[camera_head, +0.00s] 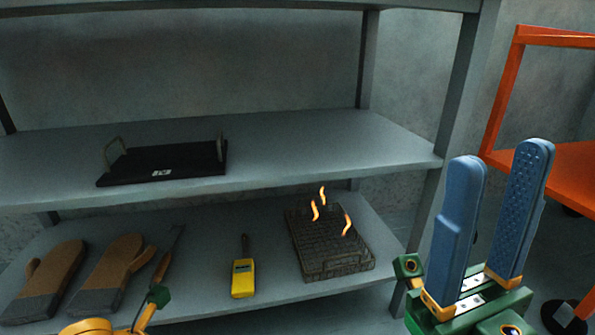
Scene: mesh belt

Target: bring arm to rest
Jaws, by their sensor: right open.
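My right gripper (502,155) stands at the lower right, in front of the shelf unit's right side. Its two blue fingers point up and are spread apart, with nothing between them. Green and orange parts that look like my left arm (153,300) show at the bottom left edge. The left gripper's fingers are not in view.
The upper grey shelf (310,150) holds a black tray (165,168) with end handles. The lower shelf holds brown-grey mitts (45,280), a wooden-handled tool (164,264), a yellow meter (243,278) and a mesh basket (330,255) with flames. An orange frame (503,85) stands right.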

